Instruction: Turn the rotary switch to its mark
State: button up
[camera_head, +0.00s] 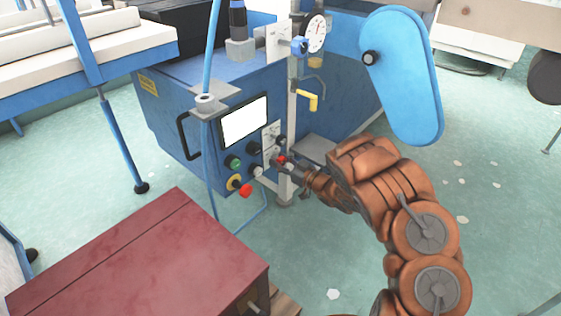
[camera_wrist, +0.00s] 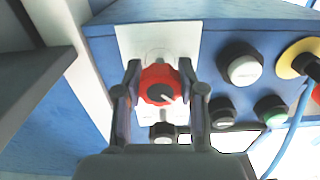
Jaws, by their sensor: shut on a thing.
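The rotary switch (camera_wrist: 160,86) is a red knob with a dark round centre and a pale pointer line, on a white plate (camera_wrist: 187,40) in the wrist view. The pointer line slants toward the lower right of that picture. A faint arc is printed on the plate beside the knob; I cannot make out the mark itself. My gripper (camera_wrist: 160,88) has one finger on each side of the red knob and is shut on it. In the head view the knob (camera_head: 281,159) shows as a small red spot at the tip of my gripper (camera_head: 284,164), partly hidden by it.
The blue machine panel carries a white screen (camera_head: 245,121), a green button (camera_head: 234,162), a red button on yellow (camera_head: 244,189), and black knobs. A second black knob (camera_wrist: 162,131) sits close to the red one. A blue tube and a yellow-handled crank (camera_head: 308,100) are near. A dark red box (camera_head: 140,260) stands in front.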

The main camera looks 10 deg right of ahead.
jog(key=shift+r+m+p, duration=0.15)
jog(key=shift+m+p, duration=0.15)
jog(key=shift+p, duration=0.3)
jog(key=m+p, duration=0.1)
jog(key=p, duration=0.1)
jog(key=m+p, duration=0.1)
jog(key=p, duration=0.2)
jog(key=shift+r, duration=0.3)
jog(key=m+p, duration=0.4)
jog(key=p, duration=0.2)
jog(key=shift+f+m, duration=0.1)
jog(key=shift+m, duration=0.2)
jog(key=m+p, duration=0.4)
jog(key=m, duration=0.1)
jog(key=shift+f, duration=0.15)
jog(key=m+p, duration=0.2)
jog(key=m, duration=0.3)
jog(key=shift+f+m, duration=0.15)
jog(key=shift+m, duration=0.25)
jog(key=o, duration=1.2)
jog(key=shift+c, duration=0.2)
jog(key=shift+s+d, duration=0.1)
